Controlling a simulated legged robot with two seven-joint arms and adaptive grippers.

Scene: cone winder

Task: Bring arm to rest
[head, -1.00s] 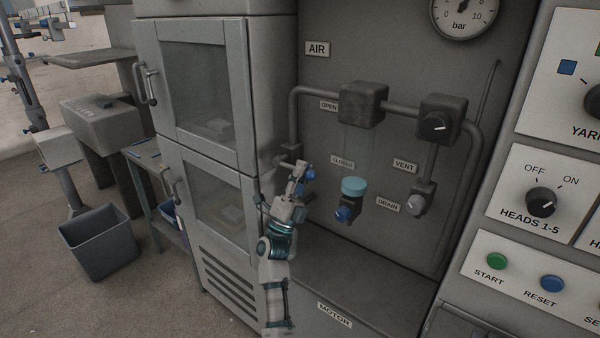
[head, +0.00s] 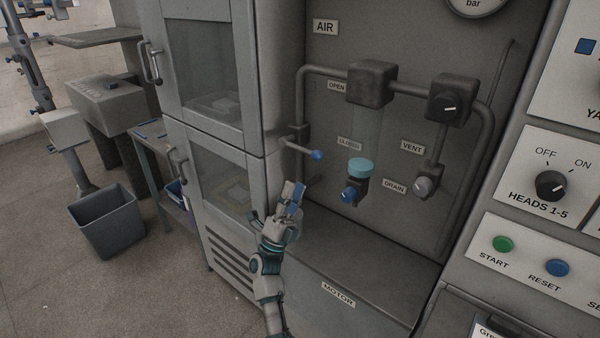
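My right arm comes up from the bottom edge, and its gripper (head: 290,196) is in front of the lower cabinet door, beside the edge of the valve panel. The gripper is small and dark here, so I cannot tell whether its fingers are open or shut. A lever with a blue ball end (head: 316,154) sticks out to the right from the pipe, above the gripper. The gripper appears apart from it. The lever's ball is below and left of the CLOSED label (head: 348,143). My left gripper is not in view.
The valve panel holds a blue-capped drain unit (head: 360,168), a vent valve (head: 425,187) and pipes. The grey cabinet (head: 212,155) stands close on the left. The control panel (head: 530,230) is on the right. A bin (head: 107,222) stands on open floor at far left.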

